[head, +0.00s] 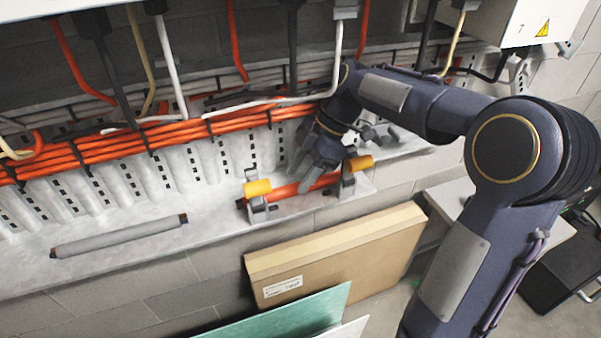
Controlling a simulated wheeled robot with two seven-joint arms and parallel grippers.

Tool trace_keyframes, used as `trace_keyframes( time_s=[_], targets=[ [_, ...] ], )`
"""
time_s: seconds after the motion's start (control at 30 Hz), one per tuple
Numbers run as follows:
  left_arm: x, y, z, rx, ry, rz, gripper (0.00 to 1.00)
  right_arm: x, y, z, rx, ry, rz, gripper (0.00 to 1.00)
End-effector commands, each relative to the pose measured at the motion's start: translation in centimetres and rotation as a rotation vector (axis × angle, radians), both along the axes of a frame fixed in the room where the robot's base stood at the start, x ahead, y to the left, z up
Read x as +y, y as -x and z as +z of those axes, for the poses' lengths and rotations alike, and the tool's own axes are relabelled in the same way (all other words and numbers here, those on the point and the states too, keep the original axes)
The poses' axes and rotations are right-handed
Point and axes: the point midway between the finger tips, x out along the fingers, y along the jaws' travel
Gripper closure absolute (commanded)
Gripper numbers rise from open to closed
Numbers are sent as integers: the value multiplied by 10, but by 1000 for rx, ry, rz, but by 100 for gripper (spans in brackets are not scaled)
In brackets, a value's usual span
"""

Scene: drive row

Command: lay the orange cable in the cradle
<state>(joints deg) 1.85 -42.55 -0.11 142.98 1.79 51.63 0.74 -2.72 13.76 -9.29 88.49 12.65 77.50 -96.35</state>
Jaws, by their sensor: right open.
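The orange cable (284,191) is a short thick length at the middle of the head view. It runs between the two grey posts of the cradle (258,204), which carry yellow-orange caps. The cable appears to lie low between the posts; whether it is fully seated in both cannot be told. My right gripper (308,184) is open, pointing down over the middle of the cable, its fingers overlapping the cable in the picture. Part of the cable is hidden behind the fingers. My left gripper is not in view.
A grey rod with dark ends (120,237) lies on the ledge to the left. A bundle of orange cables (110,148) runs along the tray behind. Hanging cables come down from above. A cardboard box (335,255) and a green panel (290,316) stand below the ledge.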

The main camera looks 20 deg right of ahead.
Motion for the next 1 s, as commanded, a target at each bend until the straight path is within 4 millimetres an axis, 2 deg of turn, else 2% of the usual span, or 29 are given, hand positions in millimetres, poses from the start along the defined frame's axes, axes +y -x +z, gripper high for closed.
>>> trace_keyframes(
  time_s=[0.03,0.2,0.4,1.0],
  targets=[
    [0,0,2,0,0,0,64,-7,-1,10,-5,1,-5,53],
    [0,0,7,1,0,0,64,-23,1,37,-4,0,-5,53],
    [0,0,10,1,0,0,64,-34,2,56,-2,0,-3,53],
    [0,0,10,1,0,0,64,-36,2,59,-1,0,-2,53]
  ],
)
